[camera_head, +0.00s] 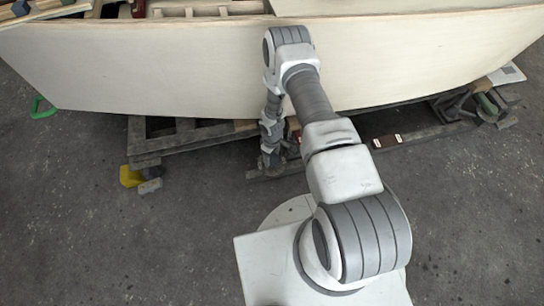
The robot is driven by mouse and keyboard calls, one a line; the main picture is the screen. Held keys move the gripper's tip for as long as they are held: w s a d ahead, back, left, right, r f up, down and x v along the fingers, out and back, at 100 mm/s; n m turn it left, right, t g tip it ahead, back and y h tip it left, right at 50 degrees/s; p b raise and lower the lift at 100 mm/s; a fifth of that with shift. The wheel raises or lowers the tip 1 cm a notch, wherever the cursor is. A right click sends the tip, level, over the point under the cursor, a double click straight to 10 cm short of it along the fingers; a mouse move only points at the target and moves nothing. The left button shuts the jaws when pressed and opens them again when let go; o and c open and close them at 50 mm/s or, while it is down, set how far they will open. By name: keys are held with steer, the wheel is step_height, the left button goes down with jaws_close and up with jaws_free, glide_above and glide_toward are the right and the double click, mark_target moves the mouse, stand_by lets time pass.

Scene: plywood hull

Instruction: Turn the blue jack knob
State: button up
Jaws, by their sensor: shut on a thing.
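My gripper (270,160) is low in front of the hull, at the dark cradle frame under it. It points down beside the frame's front beam. It is small here, and its fingertips are hard to make out. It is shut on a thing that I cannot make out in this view. I cannot pick out the blue jack knob; my gripper and wrist cover that part of the frame.
The pale plywood hull (150,65) spans the view above the cradle frame (180,140). A yellow piece (130,176) lies at the frame's left end, and a green loop (42,108) lies farther left. The grey floor in front is mostly clear.

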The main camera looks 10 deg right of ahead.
mark_target(272, 158)
steer(key=shift+w, duration=0.1)
steer(key=o, duration=1.4)
step_height(272, 158, up, 18)
steer(key=p, duration=0.6)
steer(key=shift+f, duration=0.25)
